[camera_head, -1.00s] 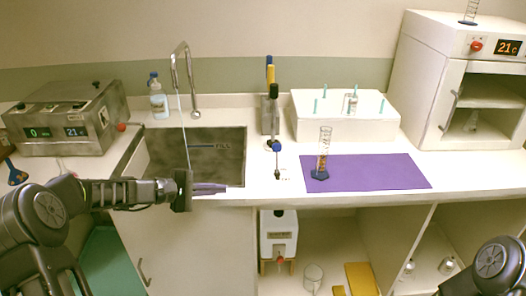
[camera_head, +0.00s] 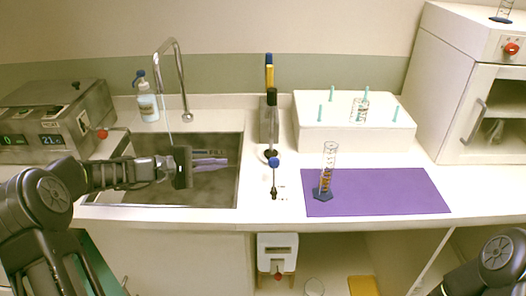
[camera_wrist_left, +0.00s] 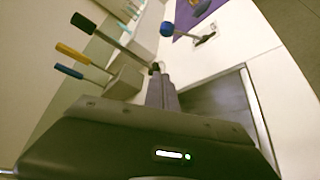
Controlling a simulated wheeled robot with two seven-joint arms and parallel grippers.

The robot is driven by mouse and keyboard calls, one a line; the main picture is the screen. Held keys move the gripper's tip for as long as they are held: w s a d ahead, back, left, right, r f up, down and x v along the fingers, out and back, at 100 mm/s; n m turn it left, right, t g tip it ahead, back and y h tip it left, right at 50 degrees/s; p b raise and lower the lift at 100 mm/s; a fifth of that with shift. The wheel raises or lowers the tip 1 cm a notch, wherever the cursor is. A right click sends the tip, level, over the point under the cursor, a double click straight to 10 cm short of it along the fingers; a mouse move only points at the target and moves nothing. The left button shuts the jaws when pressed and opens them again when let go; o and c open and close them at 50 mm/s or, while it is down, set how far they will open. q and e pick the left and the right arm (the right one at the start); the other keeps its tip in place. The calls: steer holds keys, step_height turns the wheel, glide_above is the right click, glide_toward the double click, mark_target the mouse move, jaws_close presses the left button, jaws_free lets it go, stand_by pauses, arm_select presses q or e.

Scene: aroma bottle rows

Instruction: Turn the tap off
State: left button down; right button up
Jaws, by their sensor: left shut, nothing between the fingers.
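The tap (camera_head: 180,75) is a tall curved metal spout behind the sink (camera_head: 238,180). A thin pale stream falls from its end into the sink. I cannot make out a tap handle for certain. A blue-knobbed upright part (camera_head: 273,163) stands on the counter right of the sink; it also shows in the left wrist view (camera_wrist_left: 167,30). My left gripper (camera_head: 226,161) is over the sink, its fingers together and empty, pointing right, apart from the blue knob. Its fingers also show in the left wrist view (camera_wrist_left: 161,90). My right gripper is out of view.
A holder (camera_head: 267,125) with coloured handles stands behind the blue knob. A glass cylinder (camera_head: 327,170) stands on the purple mat (camera_head: 400,192). A white rack (camera_head: 345,135) is behind it. A bottle (camera_head: 147,103) stands left of the tap. The front counter strip is clear.

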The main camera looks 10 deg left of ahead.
arm_select(q)
steer(key=p+x, duration=0.2)
steer(key=x, duration=0.8)
steer(key=shift+r+p, duration=0.2)
steer(key=shift+p, duration=0.1)
steer(key=d, duration=0.1)
steer(key=s+d+r+p, duration=0.1)
steer(key=shift+s+d+r, duration=0.1)
steer(key=shift+s+d, duration=0.05)
steer(key=shift+d, duration=0.25)
steer(key=shift+s+d, duration=0.1)
steer(key=shift+d, duration=0.2)
